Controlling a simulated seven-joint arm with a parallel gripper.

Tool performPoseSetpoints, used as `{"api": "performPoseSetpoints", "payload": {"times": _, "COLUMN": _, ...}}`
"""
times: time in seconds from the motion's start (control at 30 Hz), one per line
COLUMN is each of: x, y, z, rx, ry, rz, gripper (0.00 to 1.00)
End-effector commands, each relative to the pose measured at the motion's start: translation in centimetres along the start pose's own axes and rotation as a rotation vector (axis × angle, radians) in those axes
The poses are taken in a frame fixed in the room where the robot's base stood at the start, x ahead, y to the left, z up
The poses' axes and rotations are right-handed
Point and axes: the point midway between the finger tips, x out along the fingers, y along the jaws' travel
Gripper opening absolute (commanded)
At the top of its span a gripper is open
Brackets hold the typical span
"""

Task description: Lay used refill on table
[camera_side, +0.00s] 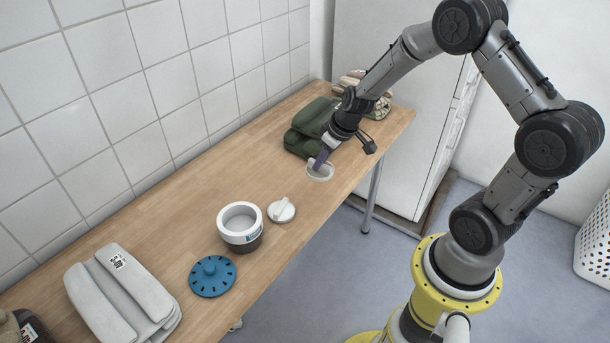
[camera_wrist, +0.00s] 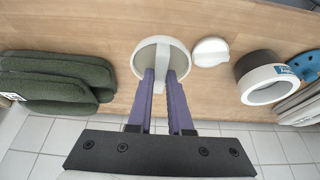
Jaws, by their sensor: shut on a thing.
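The used refill, a round off-white disc with a raised grip bar, is held by my gripper (camera_side: 318,161) low over the table (camera_side: 187,205). The disc (camera_side: 321,174) also shows in the wrist view (camera_wrist: 147,51). The purple fingers (camera_wrist: 160,76) are shut on its bar. I cannot tell whether its underside touches the wood.
A blue slotted lid (camera_side: 212,284) lies beside the pot. Folded green cloths (camera_side: 312,118) are close behind my gripper, patterned cloths (camera_side: 381,108) at the far end, folded grey cloths (camera_side: 119,293) at the near end. The table is clear between the held disc and the second disc.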

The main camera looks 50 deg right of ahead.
Motion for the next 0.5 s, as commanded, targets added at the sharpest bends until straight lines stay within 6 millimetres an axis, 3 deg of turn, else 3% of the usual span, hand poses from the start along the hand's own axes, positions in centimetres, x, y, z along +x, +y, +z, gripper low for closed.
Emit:
{"api": "performPoseSetpoints", "payload": {"times": 0.1, "x": 1.9, "y": 0.6, "z": -1.6, "rx": 0.000, "ry": -0.001, "rz": -0.001, "gripper": 0.00}}
{"api": "performPoseSetpoints", "payload": {"times": 0.3, "x": 6.0, "y": 1.4, "z": -2.7, "rx": 0.000, "ry": -0.002, "rz": -0.001, "gripper": 0.00}}
{"api": "performPoseSetpoints", "payload": {"times": 0.5, "x": 7.9, "y": 1.8, "z": -3.3, "rx": 0.000, "ry": 0.000, "rz": -0.001, "gripper": 0.00}}
